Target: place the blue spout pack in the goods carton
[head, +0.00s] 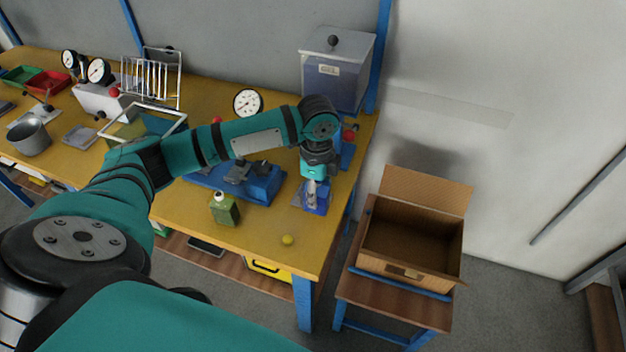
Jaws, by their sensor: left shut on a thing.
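My left arm reaches in from the left over the yellow bench, and my left gripper (312,187) points down near the bench's right end. It is shut on the blue spout pack (317,206), whose lower part shows below the fingers. I cannot tell whether the pack touches the bench top. The goods carton (413,237) is an open, empty-looking brown box to the right of the bench, with its back flap raised. My right gripper is not in view.
The carton stands on a small wooden stand (390,302) with blue legs. A grey lidded bin (336,75) stands at the back.

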